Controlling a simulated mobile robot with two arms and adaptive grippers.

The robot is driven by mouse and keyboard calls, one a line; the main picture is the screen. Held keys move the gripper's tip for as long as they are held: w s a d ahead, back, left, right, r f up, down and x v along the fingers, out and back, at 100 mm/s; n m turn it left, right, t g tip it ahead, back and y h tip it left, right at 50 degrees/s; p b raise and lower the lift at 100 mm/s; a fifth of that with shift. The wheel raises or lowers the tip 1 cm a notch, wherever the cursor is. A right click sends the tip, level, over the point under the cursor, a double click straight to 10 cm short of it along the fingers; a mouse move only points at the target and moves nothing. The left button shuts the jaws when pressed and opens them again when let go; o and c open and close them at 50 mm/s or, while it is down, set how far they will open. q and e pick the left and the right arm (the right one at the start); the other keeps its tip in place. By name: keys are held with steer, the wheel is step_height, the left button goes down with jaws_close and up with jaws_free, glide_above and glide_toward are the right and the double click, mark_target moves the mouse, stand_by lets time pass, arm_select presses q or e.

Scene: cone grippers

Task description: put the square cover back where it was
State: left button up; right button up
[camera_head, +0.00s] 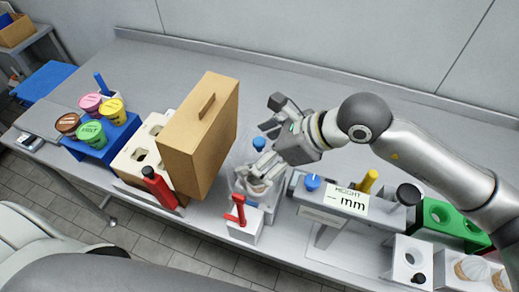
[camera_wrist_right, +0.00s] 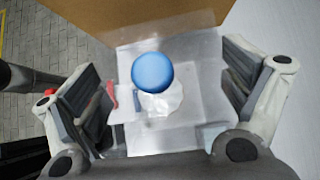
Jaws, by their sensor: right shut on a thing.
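The square cover (camera_wrist_right: 190,130) looks like a clear, see-through piece with a round blue knob (camera_wrist_right: 152,72), seen between my fingers in the right wrist view. The blue knob also shows in the head view (camera_head: 258,144). My right gripper (camera_head: 262,156) is shut on the clear cover, with its fingers set wide apart on either side. A clear holder (camera_head: 243,186) with something tan inside is just below the gripper; whether the cover touches it is hard to tell. My left gripper is out of view.
A tan box with a handle (camera_head: 205,125) stands close left, by a white block with holes (camera_head: 137,152). A red-handled white block (camera_head: 243,228) is in front. Colored tubs (camera_head: 90,132) sit far left. The back of the table is clear.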

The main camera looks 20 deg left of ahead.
steer(key=o, duration=0.8)
steer(key=shift+r+p, duration=0.45)
steer(key=shift+p, duration=0.25)
steer(key=shift+r+p, duration=0.35)
steer(key=shift+p, duration=0.1)
steer(key=shift+w+d+r+b, duration=0.1)
steer(key=shift+d+r+b, duration=0.25)
steer(key=shift+d+b, duration=0.5)
steer(key=shift+b+v, duration=1.15)
steer(key=shift+v, duration=3.8)
steer(key=shift+a+r, duration=0.1)
